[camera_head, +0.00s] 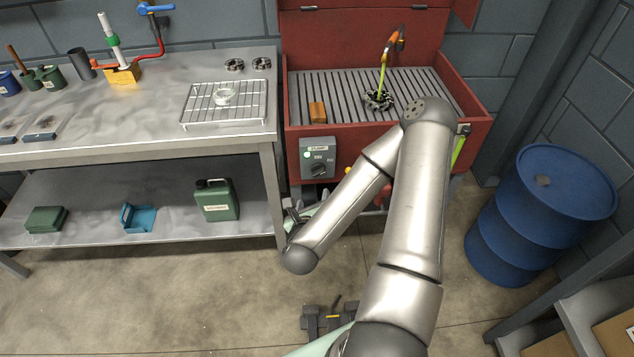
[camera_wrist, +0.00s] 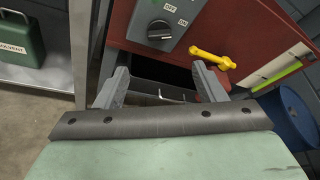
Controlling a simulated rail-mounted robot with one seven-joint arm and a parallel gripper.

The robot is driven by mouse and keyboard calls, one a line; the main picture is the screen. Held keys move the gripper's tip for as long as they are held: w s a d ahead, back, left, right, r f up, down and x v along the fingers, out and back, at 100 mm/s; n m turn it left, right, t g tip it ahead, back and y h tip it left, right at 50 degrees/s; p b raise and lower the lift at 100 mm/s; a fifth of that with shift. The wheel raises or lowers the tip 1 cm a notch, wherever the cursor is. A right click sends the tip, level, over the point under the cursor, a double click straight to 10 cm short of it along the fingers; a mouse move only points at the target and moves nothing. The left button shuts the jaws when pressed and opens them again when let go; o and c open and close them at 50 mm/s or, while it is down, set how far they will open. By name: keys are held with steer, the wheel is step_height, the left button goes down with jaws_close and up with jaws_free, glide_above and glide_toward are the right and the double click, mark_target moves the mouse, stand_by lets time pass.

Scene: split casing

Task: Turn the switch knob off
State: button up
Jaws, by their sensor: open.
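The knob (camera_head: 318,169) also shows in the head view, on the grey box at the front left of the red parts washer. My gripper (camera_wrist: 160,75) is open and empty, its two fingers apart below the knob in the wrist view. No finger touches the knob. In the head view my forearm hides most of my gripper.
A yellow handle (camera_wrist: 212,59) sticks out of the red washer (camera_head: 388,134), right of the knob. A steel workbench (camera_head: 150,148) stands to the left, with a green canister (camera_head: 216,200) on its lower shelf. A blue barrel (camera_head: 545,215) stands at the right.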

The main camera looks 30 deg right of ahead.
mark_target(318, 174)
steer(key=b+x, duration=0.3)
steer(key=x, duration=1.2)
steer(key=shift+f+b, duration=0.1)
steer(key=shift+b, duration=0.2)
steer(key=c, duration=1)
